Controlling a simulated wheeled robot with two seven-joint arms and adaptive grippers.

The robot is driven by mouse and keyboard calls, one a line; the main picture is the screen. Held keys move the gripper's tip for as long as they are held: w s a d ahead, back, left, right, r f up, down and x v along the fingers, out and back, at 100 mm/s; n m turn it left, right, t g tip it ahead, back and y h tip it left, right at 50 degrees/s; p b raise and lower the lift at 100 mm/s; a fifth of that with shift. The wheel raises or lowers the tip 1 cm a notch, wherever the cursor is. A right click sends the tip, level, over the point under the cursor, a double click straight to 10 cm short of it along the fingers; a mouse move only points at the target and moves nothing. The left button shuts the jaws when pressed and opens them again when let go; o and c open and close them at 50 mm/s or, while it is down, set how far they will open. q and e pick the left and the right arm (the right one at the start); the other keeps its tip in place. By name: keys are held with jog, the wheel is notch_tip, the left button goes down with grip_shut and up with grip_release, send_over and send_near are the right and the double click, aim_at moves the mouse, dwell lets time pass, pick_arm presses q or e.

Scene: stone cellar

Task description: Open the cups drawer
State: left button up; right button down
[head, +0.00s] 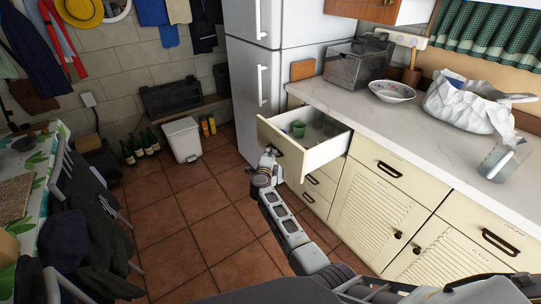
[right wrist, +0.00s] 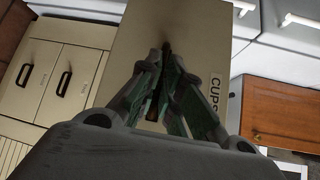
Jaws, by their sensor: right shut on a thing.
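The cups drawer (head: 325,151) is pulled well out from the cream cabinet, with a green cup (head: 298,129) and other small items visible inside. In the right wrist view its front (right wrist: 180,28) carries a "CUPS" label (right wrist: 215,95). My right gripper (head: 271,152) is at the drawer's front, and in the right wrist view its fingers (right wrist: 163,75) are closed together at the handle. The handle itself is mostly hidden by the fingers. My left gripper is not in view.
A marble-look counter (head: 340,98) holds a bowl (head: 392,91), a clear box (head: 356,64) and a white bag (head: 468,103). The fridge (head: 268,75) stands behind the drawer. A table with chairs is at left. The tiled floor (head: 180,225) between is clear.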

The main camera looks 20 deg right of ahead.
jog(key=c, duration=1.6)
grip_release()
jog(key=shift+o, duration=0.2)
